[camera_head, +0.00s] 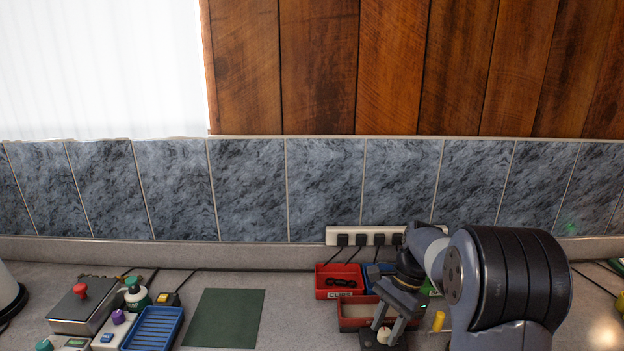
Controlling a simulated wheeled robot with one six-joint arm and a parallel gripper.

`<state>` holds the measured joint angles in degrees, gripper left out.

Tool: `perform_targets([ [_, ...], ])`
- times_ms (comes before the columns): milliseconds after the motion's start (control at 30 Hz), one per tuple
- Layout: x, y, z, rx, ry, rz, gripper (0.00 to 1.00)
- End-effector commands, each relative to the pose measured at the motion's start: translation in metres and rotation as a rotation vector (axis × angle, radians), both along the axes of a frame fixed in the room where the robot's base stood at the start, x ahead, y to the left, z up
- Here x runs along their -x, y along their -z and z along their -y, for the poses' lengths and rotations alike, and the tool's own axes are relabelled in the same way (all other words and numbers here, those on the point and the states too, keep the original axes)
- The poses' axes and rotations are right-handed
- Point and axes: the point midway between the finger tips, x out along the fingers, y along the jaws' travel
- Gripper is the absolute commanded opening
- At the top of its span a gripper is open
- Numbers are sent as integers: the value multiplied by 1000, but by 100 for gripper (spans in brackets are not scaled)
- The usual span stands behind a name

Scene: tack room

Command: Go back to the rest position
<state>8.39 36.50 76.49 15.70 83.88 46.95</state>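My gripper (386,330) is at the lower right of the middle, pointing down over the counter. Its two grey fingers stand apart. A dark block with a pale round knob (383,337) shows at the fingertips, and I cannot tell whether the fingers touch it. My arm reaches in from the right and hides part of the counter behind it.
Behind the gripper are a red labelled bin (339,293), a power strip (362,237) and a yellow-handled tool (438,321). A green mat (226,318) lies bare left of centre. A blue tray (153,329), a green-capped bottle (136,293) and a red-knobbed metal box (80,312) stand left.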

Motion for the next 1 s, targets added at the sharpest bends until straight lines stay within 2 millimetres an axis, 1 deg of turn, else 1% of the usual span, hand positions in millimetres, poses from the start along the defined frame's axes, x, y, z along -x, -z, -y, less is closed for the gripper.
perform_targets([
  [33,1,5,1,0,45,1,36],
  [233,1,2,2,0,230,4,36],
  [300,-3,-17,8,1,224,5,36],
  [500,-9,-53,21,1,220,4,36],
  [600,-11,-68,27,1,218,2,36],
  [700,-13,-78,31,0,218,1,36],
  [800,-14,-84,33,0,217,1,36],
  [1000,-15,-87,34,0,216,-1,36],
])
